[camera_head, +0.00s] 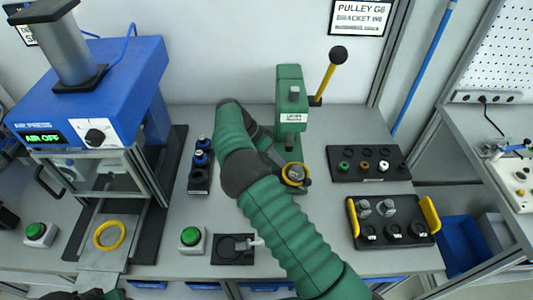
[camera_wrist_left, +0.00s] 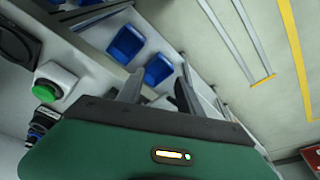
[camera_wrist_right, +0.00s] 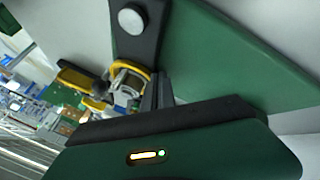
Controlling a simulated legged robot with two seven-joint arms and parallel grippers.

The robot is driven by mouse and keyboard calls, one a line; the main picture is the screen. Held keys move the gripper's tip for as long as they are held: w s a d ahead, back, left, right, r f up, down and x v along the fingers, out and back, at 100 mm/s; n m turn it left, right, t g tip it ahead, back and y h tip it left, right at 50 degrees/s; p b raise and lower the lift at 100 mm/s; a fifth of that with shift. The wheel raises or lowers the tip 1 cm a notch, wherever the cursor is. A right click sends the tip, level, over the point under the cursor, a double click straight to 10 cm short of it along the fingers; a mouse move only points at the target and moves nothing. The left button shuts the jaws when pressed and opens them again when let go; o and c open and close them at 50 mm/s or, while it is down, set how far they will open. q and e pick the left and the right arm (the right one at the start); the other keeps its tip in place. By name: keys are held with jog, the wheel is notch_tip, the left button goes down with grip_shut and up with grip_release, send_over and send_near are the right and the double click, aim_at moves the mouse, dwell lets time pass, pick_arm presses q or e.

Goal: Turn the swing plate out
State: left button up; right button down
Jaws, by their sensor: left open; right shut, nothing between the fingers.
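The green lever press (camera_head: 291,95) stands at the back centre of the bench. At its foot is what looks like the swing plate (camera_head: 294,174), a yellow-rimmed round holder with a silver part in it; it also shows in the right wrist view (camera_wrist_right: 128,82). My right gripper (camera_head: 268,140) is shut and empty close to the left side of the press, partly hidden by my forearm. In the right wrist view its fingertips (camera_wrist_right: 158,92) are beside the yellow rim; contact cannot be told. My left gripper (camera_wrist_left: 155,95) is open and empty, low at the bench's front.
A blue air press (camera_head: 100,85) stands left, with a yellow ring (camera_head: 109,235) before it. A black tray with yellow handles (camera_head: 393,222) and a black parts rack (camera_head: 368,164) lie right. The press lever (camera_head: 327,75) stands up, tilted right. A green button (camera_head: 191,237) sits in front.

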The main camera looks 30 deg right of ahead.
aim_at(285, 179)
jog(key=shift+s+d+m+g+y+p, duration=0.1)
jog(key=shift+s+m+g+y+p, duration=0.1)
jog(key=shift+s+m+g+y, duration=0.35)
jog(key=shift+s+d+m+g+y+p, duration=0.2)
jog(key=shift+s+m, duration=0.3)
jog(key=shift+m, duration=0.45)
jog(key=shift+s+a+m+g+y+p, duration=0.25)
jog(key=shift+s+m+y, duration=0.25)
jog(key=shift+m, duration=0.25)
jog(key=shift+s+a+m+g+y+p, duration=0.2)
jog(key=shift+s+m+y, duration=0.15)
jog(key=shift+s+m, duration=0.35)
jog(key=shift+s+a+p, duration=0.25)
jog(key=shift+s, duration=0.3)
jog(key=shift+s+a+p, duration=0.25)
jog(key=shift+s, duration=0.25)
pick_arm(q)
jog(key=shift+s+a+r, duration=0.2)
jog(key=shift+s+r, duration=0.05)
jog(key=shift+r, duration=0.3)
jog(key=shift+s+a+r, duration=0.2)
jog(key=shift+s+r, duration=0.05)
jog(key=shift+r, duration=0.25)
jog(key=shift+s+a+r, duration=0.2)
jog(key=shift+s+r, duration=0.05)
jog(key=shift+r, duration=0.3)
pick_arm(e)
jog(key=shift+s+a, duration=0.5)
jog(key=shift+a+r, duration=0.1)
